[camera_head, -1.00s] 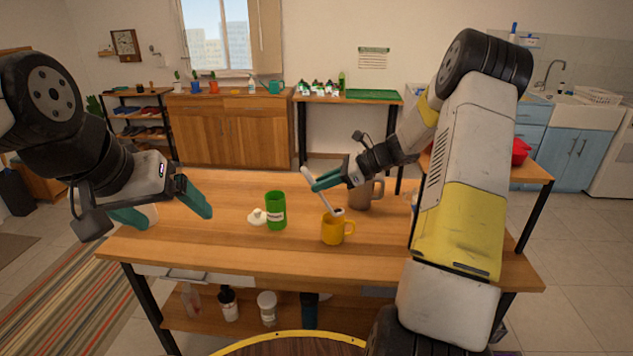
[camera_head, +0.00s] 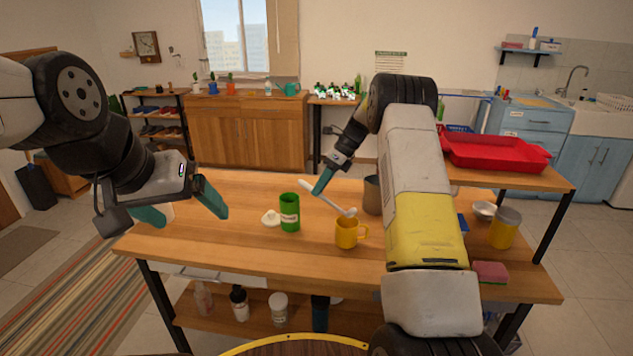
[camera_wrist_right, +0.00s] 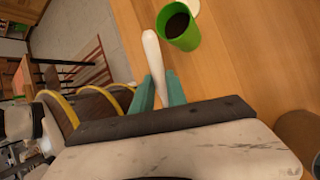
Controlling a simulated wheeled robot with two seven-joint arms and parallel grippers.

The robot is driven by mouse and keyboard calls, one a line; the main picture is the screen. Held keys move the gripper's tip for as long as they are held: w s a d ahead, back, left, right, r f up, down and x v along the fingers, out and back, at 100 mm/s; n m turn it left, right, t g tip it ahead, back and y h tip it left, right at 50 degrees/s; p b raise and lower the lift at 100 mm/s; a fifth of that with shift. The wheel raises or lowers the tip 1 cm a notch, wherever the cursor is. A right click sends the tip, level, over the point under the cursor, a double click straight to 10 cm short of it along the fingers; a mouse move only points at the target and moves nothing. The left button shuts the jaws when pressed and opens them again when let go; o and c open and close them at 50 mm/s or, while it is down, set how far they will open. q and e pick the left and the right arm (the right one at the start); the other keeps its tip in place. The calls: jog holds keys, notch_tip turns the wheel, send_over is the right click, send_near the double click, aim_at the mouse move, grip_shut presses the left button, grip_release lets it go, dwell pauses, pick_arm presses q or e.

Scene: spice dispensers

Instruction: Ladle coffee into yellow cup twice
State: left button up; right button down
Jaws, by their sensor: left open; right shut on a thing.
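The yellow cup (camera_head: 346,234) stands upright on the wooden table. The open green canister (camera_head: 289,212) stands to its left; dark coffee (camera_wrist_right: 177,25) shows inside it in the right wrist view. A white lid (camera_head: 270,218) lies beside the canister. My right gripper (camera_head: 321,183) is shut on the white ladle (camera_head: 332,201), held tilted with its bowl end just above the cup's rim; the ladle's handle also shows in the right wrist view (camera_wrist_right: 154,55). Whether the bowl holds coffee is too small to tell. My left gripper (camera_head: 183,206) is open and empty left of the canister.
A brown mug (camera_head: 372,195) stands behind the yellow cup, partly hidden by my right arm. The table's front left is clear.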

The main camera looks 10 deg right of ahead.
jog(key=shift+w+a+f+m+g+h, duration=0.3)
jog(key=shift+w+f+g+h, duration=0.15)
jog(key=shift+f+g, duration=0.25)
jog(key=shift+w+a+f+m+g+h, duration=0.2)
jog(key=shift+w+a+f+g+h, duration=0.2)
jog(key=shift+f+g, duration=0.3)
jog(key=shift+d, duration=0.1)
